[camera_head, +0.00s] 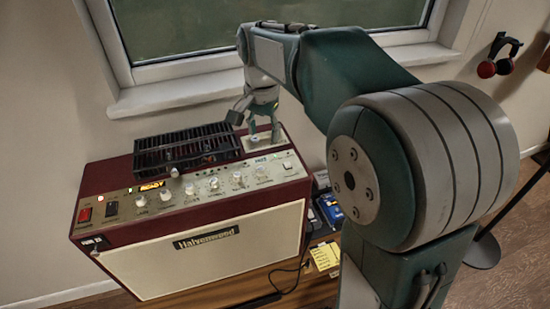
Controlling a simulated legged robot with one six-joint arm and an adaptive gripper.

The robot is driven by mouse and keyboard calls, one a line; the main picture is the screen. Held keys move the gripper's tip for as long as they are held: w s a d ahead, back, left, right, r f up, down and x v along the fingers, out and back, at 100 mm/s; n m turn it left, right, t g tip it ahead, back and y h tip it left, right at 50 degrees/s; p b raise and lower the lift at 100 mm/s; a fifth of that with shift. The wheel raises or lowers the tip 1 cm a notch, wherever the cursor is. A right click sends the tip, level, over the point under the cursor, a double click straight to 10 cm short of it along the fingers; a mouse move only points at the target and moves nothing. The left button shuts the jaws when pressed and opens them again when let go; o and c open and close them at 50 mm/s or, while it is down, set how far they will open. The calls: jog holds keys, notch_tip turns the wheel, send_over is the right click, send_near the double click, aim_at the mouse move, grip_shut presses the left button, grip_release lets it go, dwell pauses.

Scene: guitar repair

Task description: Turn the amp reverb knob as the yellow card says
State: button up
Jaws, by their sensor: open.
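The amp (200,262) is a dark red box with a cream front and a "Halvenweed"-like nameplate. A row of pale knobs (213,184) runs along its sloped metal control panel (180,203). The knob labels are too small to read, so I cannot tell which is reverb. The yellow card (325,256) lies low, right of the amp; its writing is unreadable here. My gripper (262,122) is open, pointing down over the back right of the amp top, behind the right-end knobs. Whether it touches the top is unclear.
A black grille (187,147) stands on the amp top, left of my gripper. A lit display (153,186) and red switch (84,215) are on the panel's left. Blue boxes (331,211) and a cable are right of the amp. A window (180,35) is behind.

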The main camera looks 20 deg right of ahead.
send_over(261, 168)
jog(key=a, duration=0.2)
jog(key=f, duration=0.5)
jog(key=shift+s+d+f, duration=0.1)
jog(key=shift+d+f, duration=0.05)
jog(key=shift+d, duration=0.05)
jog(key=f, duration=0.1)
jog(key=d+f, duration=0.1)
jog(key=f, duration=0.1)
jog(key=d+f, duration=0.1)
jog(key=shift+d+f, duration=0.25)
jog(key=shift+f, duration=0.4)
jog(key=shift+a, duration=0.9)
jog(key=c, duration=0.9)
jog(key=shift+d, duration=0.4)
grip_shut()
